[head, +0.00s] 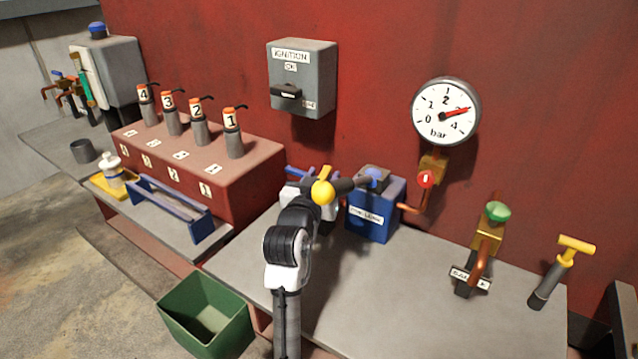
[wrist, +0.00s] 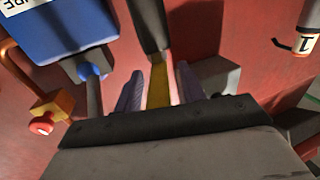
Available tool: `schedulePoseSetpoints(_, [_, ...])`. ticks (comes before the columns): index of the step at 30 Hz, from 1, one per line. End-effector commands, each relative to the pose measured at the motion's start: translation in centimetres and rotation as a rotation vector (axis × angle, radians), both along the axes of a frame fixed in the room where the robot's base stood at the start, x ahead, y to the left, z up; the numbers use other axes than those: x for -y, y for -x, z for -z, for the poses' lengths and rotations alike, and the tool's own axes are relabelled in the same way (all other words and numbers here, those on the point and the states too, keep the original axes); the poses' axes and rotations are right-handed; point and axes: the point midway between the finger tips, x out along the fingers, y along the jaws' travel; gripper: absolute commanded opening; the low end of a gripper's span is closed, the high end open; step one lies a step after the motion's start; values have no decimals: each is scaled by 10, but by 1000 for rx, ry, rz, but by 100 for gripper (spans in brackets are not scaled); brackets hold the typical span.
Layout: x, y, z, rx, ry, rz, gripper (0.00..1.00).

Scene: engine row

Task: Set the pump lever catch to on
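The blue pump box (head: 372,222) stands on the grey bench against the red wall, with a white label. It also shows at upper left in the wrist view (wrist: 65,32). A dark lever (head: 348,185) with a yellow grip (head: 323,192) reaches left from it. A blue round part (head: 375,176) sits at its top, also in the wrist view (wrist: 92,72); I cannot tell the catch's setting. My gripper (wrist: 158,88) is around the yellow grip (wrist: 159,88), one finger each side, with thin gaps showing. My wrist hides part of the lever's surroundings in the head view.
A gauge (head: 445,111) and red-knobbed pipe (head: 426,180) are on the wall to the right. A green-knobbed valve (head: 497,212) and yellow T-handle (head: 576,245) stand further right. An ignition box (head: 302,80) hangs above. The front of the bench (head: 390,300) is clear.

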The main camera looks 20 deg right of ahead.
Motion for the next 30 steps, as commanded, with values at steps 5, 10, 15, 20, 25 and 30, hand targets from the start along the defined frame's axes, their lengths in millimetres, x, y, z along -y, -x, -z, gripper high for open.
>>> schedulePoseSetpoints(5, [-11, 14, 2, 1, 2, -2, 40])
schedulePoseSetpoints(10, [-35, 44, 4, 2, 1, -4, 40])
schedulePoseSetpoints(15, [-60, 78, 3, 2, 2, -4, 40])
schedulePoseSetpoints(20, [-73, 95, -4, -6, -1, -1, 40])
schedulePoseSetpoints(25, [-79, 104, -3, -4, 0, 0, 40])
schedulePoseSetpoints(30, [-82, 109, -1, -1, 0, -1, 40])
